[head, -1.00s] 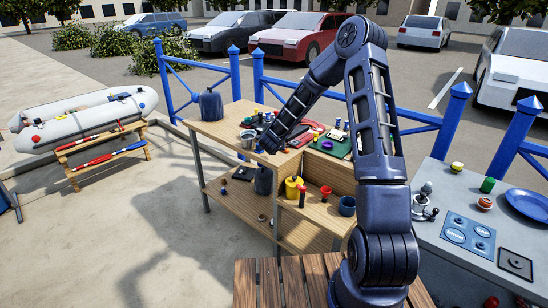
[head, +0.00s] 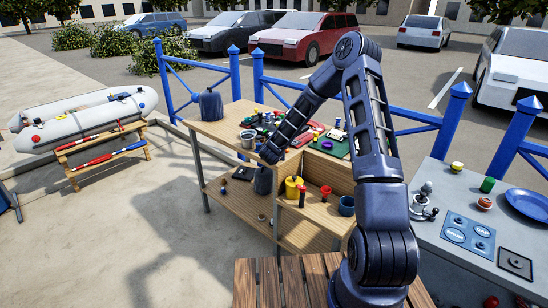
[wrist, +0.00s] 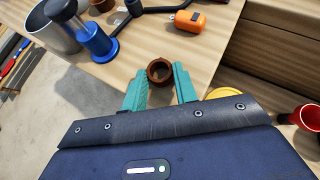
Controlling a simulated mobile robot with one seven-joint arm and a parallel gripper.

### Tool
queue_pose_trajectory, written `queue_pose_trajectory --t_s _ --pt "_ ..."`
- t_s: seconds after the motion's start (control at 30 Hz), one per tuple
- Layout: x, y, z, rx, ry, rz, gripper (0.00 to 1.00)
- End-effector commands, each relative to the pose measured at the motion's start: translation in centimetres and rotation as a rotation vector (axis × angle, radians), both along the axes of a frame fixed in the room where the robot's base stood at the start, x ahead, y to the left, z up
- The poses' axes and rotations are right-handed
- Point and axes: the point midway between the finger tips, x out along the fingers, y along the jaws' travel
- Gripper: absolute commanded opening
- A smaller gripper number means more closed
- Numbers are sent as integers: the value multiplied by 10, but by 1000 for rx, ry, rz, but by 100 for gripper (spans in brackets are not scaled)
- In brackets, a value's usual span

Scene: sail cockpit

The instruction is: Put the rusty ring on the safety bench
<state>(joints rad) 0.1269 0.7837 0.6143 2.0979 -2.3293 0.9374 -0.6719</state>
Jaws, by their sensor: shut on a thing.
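The rusty ring (wrist: 160,83) is a small dark brown ring between the teal fingertips of my gripper (wrist: 158,78) in the wrist view. My gripper is shut on it. In the head view my gripper (head: 268,156) is at the near front edge of the wooden workbench (head: 215,130); the ring cannot be made out there. I cannot tell for certain which surface is the safety bench; a low wooden bench (head: 75,165) with red and blue tubes stands at the left, by a grey inflatable boat (head: 85,115).
In the wrist view a blue cylinder (wrist: 97,42), a grey metal cup (wrist: 55,30) and an orange device (wrist: 187,22) stand near the ring. A yellow pot (head: 293,187) is on the lower shelf. Open concrete lies between the workbench and the left bench.

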Motion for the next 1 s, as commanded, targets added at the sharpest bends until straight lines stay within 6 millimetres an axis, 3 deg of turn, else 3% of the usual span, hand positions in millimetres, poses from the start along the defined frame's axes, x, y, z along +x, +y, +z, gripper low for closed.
queue_pose_trajectory --t_s 0.07,0.1,0.2,0.57,1.0 --pt "0 0 -2 -1 0 1 6" --pt "0 0 -2 0 0 0 36" --pt "0 0 -2 0 0 0 51" --pt "-1 0 3 0 -1 1 51" --pt "-52 8 38 -1 -2 1 51"
